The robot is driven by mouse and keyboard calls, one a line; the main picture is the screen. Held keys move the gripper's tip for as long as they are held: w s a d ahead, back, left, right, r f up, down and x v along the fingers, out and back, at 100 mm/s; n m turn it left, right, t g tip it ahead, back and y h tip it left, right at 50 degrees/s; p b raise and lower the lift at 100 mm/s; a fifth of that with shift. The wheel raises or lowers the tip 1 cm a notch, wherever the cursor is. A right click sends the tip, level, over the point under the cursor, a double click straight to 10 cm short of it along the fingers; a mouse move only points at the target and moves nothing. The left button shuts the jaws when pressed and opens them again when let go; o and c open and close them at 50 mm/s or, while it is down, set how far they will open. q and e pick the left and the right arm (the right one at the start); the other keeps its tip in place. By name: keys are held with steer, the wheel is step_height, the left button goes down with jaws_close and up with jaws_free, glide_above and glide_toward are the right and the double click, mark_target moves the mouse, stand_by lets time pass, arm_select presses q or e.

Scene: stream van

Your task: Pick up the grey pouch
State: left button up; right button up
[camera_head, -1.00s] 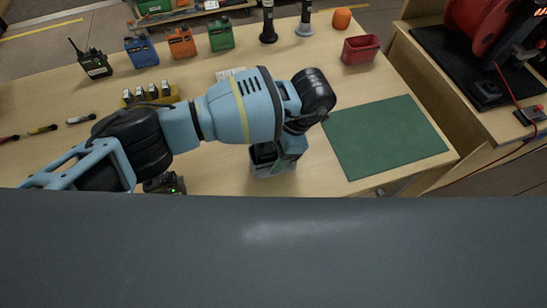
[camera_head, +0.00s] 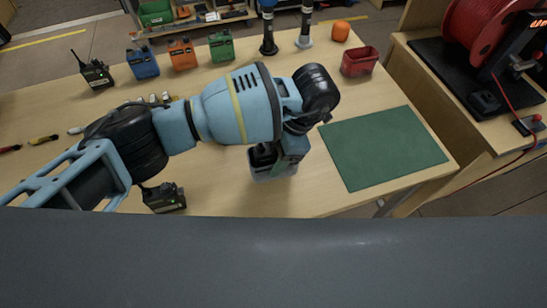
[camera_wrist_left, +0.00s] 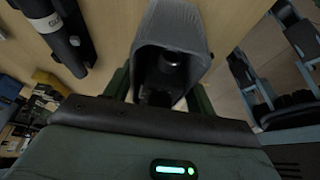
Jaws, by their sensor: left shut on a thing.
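The grey pouch (camera_head: 261,174) is in the head view near the table's front edge, left of the green mat. It is an open-topped grey holder with a dark inside. In the left wrist view the pouch (camera_wrist_left: 178,22) shows large, with a dark cylindrical thing inside its opening. My left gripper (camera_head: 284,160) is shut on the pouch, with a green finger on each side of it in the wrist view. My arm hides part of the pouch from above. I cannot tell whether the pouch's bottom is clear of the table. My right gripper is not in view.
A black radio (camera_head: 164,197) lies left of the pouch. The green mat (camera_head: 383,148) is bare. A red bin (camera_head: 359,62), an orange ball (camera_head: 340,31) and two upright torches stand at the back. A red reel (camera_head: 487,30) is at the right.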

arm_select(q)
steer(key=s+d+r, duration=0.1)
steer(key=s+d, duration=0.1)
steer(key=s, duration=0.5)
steer(key=s+d, duration=0.3)
steer(key=s, duration=0.5)
steer(key=shift+s+r+p, duration=0.15)
steer(key=shift+r+p, duration=0.2)
steer(key=shift+p, duration=0.1)
steer(key=shift+a, duration=0.1)
